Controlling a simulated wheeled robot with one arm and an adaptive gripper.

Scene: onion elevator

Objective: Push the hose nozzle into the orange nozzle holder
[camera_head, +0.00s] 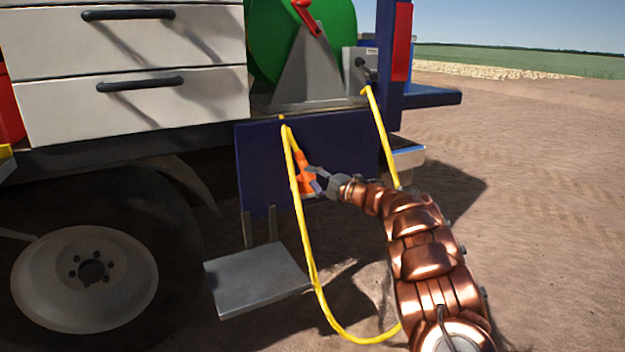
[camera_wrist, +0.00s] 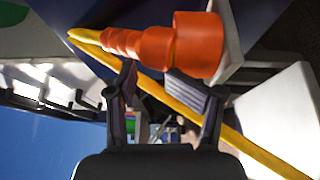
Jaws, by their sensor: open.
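The orange nozzle and holder show as one orange shape against the blue panel in the head view; I cannot separate them there. In the wrist view, a narrow stepped orange part, which looks like the hose nozzle (camera_wrist: 122,41), runs in line into a wider orange cylinder, which looks like the nozzle holder (camera_wrist: 198,45). How deep it sits is unclear. The yellow hose (camera_head: 298,188) hangs in a loop beside them. My gripper (camera_head: 318,184) is open and empty, close to the orange parts. Its two fingertips lie just below them in the wrist view (camera_wrist: 160,80).
The blue panel (camera_head: 257,170) on the vehicle is right behind the orange parts. A grey step (camera_head: 257,278) juts out below. The wheel (camera_head: 85,278) and white drawers (camera_head: 130,95) are left. A green reel (camera_head: 335,30) is above. Open dirt ground (camera_head: 550,220) lies right.

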